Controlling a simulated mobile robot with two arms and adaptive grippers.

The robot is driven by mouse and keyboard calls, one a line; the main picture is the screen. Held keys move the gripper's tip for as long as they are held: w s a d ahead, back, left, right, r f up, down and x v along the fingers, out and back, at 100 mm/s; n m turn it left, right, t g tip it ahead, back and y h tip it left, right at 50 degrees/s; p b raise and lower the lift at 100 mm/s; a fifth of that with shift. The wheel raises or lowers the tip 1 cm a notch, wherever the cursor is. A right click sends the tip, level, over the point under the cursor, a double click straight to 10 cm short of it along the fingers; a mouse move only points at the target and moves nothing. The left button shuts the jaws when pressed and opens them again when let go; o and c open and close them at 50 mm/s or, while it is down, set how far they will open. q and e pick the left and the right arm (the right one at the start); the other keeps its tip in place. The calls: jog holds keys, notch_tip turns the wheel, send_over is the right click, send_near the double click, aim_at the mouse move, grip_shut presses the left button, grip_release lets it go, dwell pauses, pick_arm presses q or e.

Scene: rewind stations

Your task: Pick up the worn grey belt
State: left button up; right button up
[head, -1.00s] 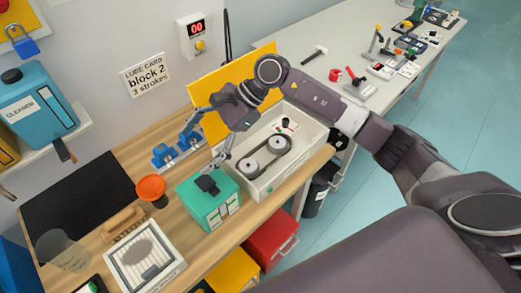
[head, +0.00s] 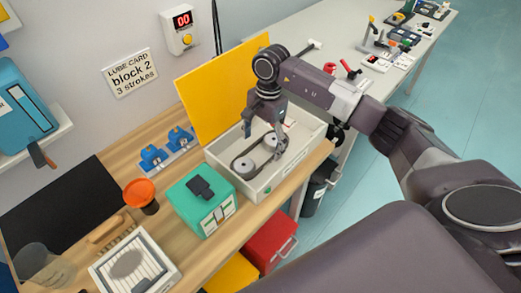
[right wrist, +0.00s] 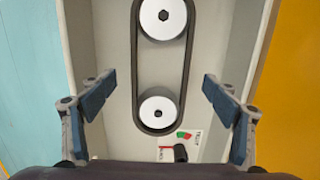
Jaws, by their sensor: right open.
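The worn grey belt (right wrist: 186,78) is a dark loop around two white pulleys, an upper one (right wrist: 162,17) and a lower one (right wrist: 159,112) in the right wrist view. In the head view the belt (head: 236,172) shows inside a pale open box (head: 255,188). My right gripper (head: 264,139) is above the box, pointing down. In the right wrist view its fingers (right wrist: 159,92) are wide apart, one on each side of the belt, with nothing between them gripped. My left gripper is not in view.
A yellow panel (head: 222,90) stands behind the box. A green box (head: 202,205) is directly left of it. Blue clamps (head: 168,150), an orange funnel (head: 140,192) and a white tray (head: 135,265) are further left. A small gauge card (right wrist: 183,139) lies by the lower pulley.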

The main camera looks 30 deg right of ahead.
jog(key=shift+a+f, duration=0.15)
jog(key=shift+f, duration=0.9)
jog(key=c, duration=1.2)
jog(key=shift+c, duration=0.4)
jog(key=shift+r, duration=0.2)
